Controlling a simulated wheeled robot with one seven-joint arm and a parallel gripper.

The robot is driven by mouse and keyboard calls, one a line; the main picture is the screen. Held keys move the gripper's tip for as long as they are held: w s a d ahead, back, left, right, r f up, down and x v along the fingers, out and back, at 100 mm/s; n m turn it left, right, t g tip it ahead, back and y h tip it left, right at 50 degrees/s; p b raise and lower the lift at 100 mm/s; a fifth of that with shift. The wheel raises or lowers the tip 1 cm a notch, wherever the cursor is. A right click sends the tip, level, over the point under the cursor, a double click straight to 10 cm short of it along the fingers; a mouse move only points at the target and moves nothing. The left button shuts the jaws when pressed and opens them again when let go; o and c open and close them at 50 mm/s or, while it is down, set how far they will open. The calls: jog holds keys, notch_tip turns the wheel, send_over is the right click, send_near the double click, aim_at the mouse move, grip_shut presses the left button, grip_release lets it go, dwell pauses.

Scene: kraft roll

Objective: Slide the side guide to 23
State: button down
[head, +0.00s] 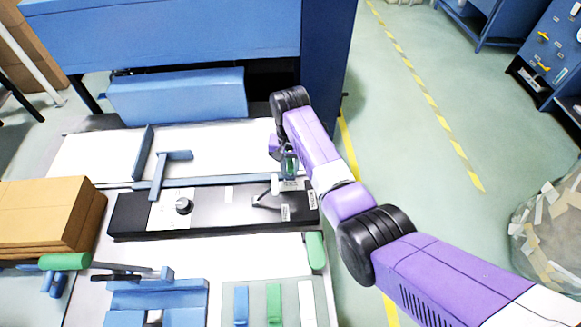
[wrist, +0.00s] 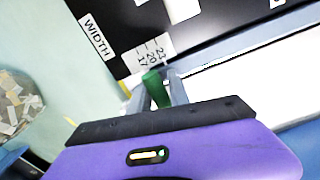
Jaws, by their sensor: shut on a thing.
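My gripper (head: 289,163) is at the right end of the blue rail (head: 225,181) behind the black panel. Its fingers (wrist: 154,88) are shut on a green tab (wrist: 157,90), taken as the side guide's grip; the tab also shows small in the head view (head: 290,167). A white scale label (wrist: 149,54) reading 17, 20 and 23 lies on the panel just beyond the tab. The tab's top is near the label's numbers, but I cannot tell which number it lines up with. The guide's lower part is hidden by my gripper.
The black panel (head: 140,218) carries a dark knob (head: 183,206), a lever (head: 266,202) with a white end, and a WIDTH label (wrist: 97,37). A blue L-shaped piece (head: 160,172) stands left. Brown boards (head: 45,212) are at far left. Open floor lies right.

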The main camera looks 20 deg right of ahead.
jog(key=shift+w+a, duration=0.25)
jog(key=shift+a, duration=0.45)
jog(key=c, duration=1.4)
grip_release()
notch_tip(320, 180, up, 8)
jog(key=shift+b, duration=0.35)
jog(key=shift+f, duration=0.1)
